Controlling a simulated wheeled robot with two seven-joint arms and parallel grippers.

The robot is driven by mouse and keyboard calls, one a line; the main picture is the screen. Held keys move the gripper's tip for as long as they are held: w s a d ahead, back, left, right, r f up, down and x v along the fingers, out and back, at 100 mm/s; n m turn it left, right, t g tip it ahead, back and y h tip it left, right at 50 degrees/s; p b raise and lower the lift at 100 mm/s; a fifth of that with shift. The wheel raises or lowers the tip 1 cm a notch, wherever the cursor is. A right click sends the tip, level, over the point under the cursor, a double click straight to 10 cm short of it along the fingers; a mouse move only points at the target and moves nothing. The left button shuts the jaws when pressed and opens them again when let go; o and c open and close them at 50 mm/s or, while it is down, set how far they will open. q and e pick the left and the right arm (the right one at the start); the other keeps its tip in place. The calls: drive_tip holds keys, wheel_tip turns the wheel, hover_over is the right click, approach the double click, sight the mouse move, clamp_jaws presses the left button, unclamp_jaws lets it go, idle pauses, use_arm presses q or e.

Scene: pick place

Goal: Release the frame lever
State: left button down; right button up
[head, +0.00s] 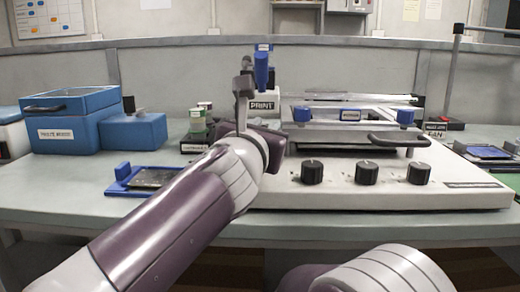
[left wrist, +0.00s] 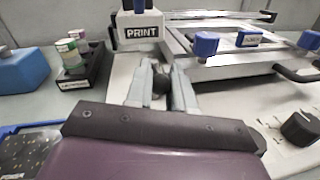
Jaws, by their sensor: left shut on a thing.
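My left gripper (head: 244,88) stands upright at the left side of the press. It also shows in the left wrist view (left wrist: 160,88), its two grey fingers on either side of a dark round knob (left wrist: 160,82). It is shut on this knob, which looks like the end of the frame lever; my fingers and wrist hide the rest of the lever. The frame (head: 335,131) lies over the press bed, with blue clamps (head: 302,113) and a dark front handle (head: 398,139). My right gripper is out of view.
A white PRINT box (head: 264,104) with a blue upright part (head: 262,68) is just behind my gripper. Three dark dials (head: 366,173) line the press front. Blue boxes (head: 65,119) and a blue tray (head: 122,186) are at left.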

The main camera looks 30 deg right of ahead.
use_arm(q)
drive_tip(key=c, duration=1)
unclamp_jaws()
drive_tip(key=shift+c, duration=0.2)
drive_tip(key=shift+s, duration=0.1)
drive_tip(key=v, duration=1.2)
drive_tip(key=shift+s+a+b, duration=0.2)
drive_tip(key=shift+b, duration=0.15)
